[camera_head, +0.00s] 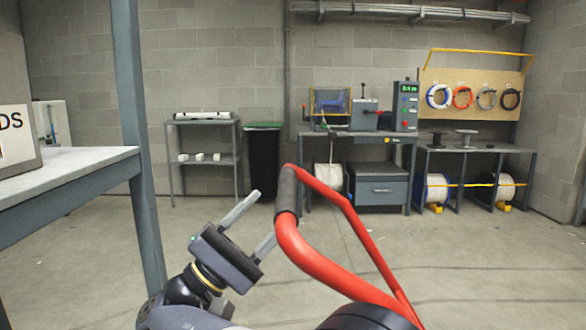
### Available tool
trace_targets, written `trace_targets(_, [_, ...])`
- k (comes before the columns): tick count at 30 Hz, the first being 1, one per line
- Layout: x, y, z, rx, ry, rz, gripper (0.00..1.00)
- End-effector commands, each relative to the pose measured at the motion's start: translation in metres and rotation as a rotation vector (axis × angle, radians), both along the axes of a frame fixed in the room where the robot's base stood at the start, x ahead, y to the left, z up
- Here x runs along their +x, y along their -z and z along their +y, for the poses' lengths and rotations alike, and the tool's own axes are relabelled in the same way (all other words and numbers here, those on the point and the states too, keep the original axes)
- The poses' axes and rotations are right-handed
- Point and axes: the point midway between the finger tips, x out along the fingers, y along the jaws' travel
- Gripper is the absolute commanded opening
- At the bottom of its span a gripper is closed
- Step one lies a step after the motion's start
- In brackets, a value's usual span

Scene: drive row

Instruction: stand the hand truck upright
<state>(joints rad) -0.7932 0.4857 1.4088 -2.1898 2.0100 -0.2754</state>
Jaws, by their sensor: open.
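The red hand truck (330,267) is close in front, at the lower middle and right. Its red tube frame leans at a slant, and a dark grip sleeve (287,190) covers its upper left end. A dark rounded part shows at the bottom edge, and the truck's lower end is out of view. My gripper (255,219) is just left of the red tube. Its two grey fingers are spread apart with nothing seen between them. The right fingertip appears very near the tube below the sleeve; I cannot tell whether they touch.
A grey workbench (75,170) with a blue-grey post (137,130) stands close at left. Along the back wall are a shelf rack (205,160), a dark bin (263,160), a machine bench (350,132) and a spool bench (470,150). The concrete floor between is clear.

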Motion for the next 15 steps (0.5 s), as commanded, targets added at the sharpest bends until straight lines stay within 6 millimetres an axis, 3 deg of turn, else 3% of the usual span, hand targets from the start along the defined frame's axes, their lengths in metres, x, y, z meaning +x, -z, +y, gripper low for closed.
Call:
trace_targets(1, [0.002,-0.009,-0.003,-0.001,0.003,0.001,0.50])
trace_targets(15, [0.016,-0.033,-0.030,-0.001,0.003,0.001,0.50])
